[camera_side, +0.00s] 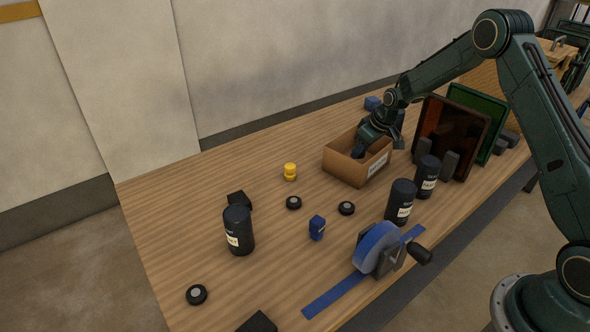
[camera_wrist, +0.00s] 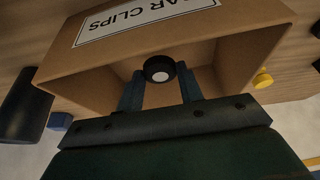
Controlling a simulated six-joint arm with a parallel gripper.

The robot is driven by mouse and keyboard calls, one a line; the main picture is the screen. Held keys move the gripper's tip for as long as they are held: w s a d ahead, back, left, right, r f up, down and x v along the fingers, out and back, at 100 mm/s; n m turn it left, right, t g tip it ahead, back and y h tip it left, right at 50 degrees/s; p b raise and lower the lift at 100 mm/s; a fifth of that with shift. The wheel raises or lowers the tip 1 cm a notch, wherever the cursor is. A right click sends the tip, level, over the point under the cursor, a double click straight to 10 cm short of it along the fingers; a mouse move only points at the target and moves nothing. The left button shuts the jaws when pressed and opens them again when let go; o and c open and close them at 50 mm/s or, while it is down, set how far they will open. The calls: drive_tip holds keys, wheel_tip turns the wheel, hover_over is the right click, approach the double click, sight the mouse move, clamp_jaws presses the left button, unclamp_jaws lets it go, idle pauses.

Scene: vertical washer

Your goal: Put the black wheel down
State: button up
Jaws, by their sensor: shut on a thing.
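My gripper (camera_wrist: 160,85) is shut on a black wheel (camera_wrist: 157,69) with a pale hub, shown between the two fingers in the wrist view. In the side view my gripper (camera_side: 360,150) reaches down into an open cardboard box (camera_side: 345,168), and the held wheel is hidden there. The wrist view shows the box (camera_wrist: 222,25) around the wheel, with a label reading "AR CLIPS" on its wall. I cannot tell whether the wheel touches the box floor. Other black wheels lie on the table at the middle (camera_side: 293,202), to its right (camera_side: 346,208) and at the front left (camera_side: 196,294).
Black canisters stand at the left (camera_side: 239,231) and right of centre (camera_side: 401,202). A yellow piece (camera_side: 290,172) and a blue piece (camera_side: 317,228) lie between. A blue disc device (camera_side: 378,248) sits at the front. Upright trays (camera_side: 448,135) stand right of the box.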

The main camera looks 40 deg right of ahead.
sight(363, 153)
drive_tip(key=shift+f, duration=1.65)
drive_tip(key=shift+f, duration=0.15)
drive_tip(key=o, duration=1)
drive_tip(key=shift+c, duration=0.2)
drive_tip(key=v, duration=1.2)
